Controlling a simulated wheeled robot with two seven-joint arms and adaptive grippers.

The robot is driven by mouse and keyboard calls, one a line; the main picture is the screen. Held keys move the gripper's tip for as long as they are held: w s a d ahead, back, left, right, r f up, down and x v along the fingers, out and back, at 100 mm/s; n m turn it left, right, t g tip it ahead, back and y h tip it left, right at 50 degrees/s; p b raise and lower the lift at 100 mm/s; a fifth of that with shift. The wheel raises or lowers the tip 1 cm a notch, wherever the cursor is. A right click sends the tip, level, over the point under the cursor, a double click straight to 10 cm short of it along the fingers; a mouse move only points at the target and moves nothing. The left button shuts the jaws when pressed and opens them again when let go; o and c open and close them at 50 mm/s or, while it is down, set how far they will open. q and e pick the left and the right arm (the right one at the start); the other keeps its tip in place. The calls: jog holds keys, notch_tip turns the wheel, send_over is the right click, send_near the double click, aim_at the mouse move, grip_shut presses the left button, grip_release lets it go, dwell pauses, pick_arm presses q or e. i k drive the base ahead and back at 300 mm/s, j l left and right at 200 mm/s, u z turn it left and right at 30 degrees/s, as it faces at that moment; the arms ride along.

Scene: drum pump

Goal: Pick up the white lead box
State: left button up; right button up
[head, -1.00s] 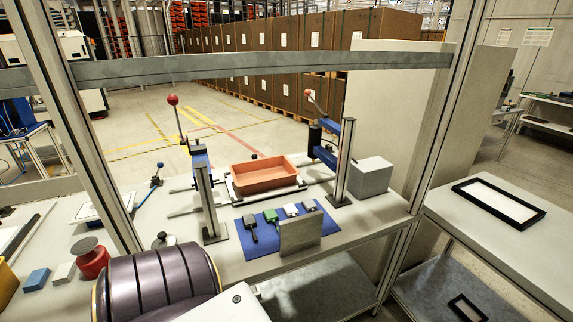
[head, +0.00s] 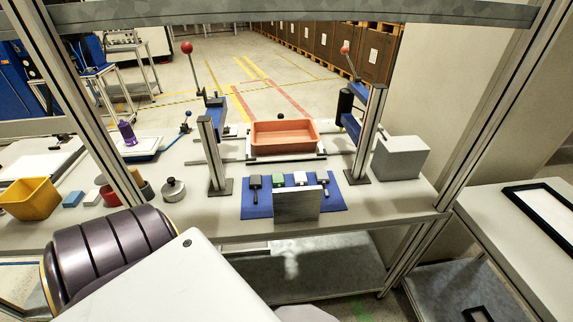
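On the blue mat (head: 262,212) on the bench, several small boxes with short leads lie in a row. The white lead box (head: 300,179) is third from the left. The green one (head: 278,181) is to its left and a dark one (head: 322,182) is to its right. Another dark one (head: 255,184) is at the left end. A grey upright plate (head: 297,206) stands in front of the row and may hide the lower part of the white box. Neither gripper shows; only a dark ribbed part and a white part of my own body are at lower left.
An orange tray (head: 284,136) sits behind the mat between two posts with red-knobbed levers. A grey block (head: 401,157) stands to the right. A yellow bin (head: 30,198) is at the left. Frame uprights and a top beam (head: 290,12) enclose the bench.

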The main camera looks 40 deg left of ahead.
aim_at(300, 178)
jog(key=i+l+u, duration=0.2)
jog(key=u, duration=0.2)
jog(key=i+l+u, duration=0.45)
jog(key=l+u, duration=0.3)
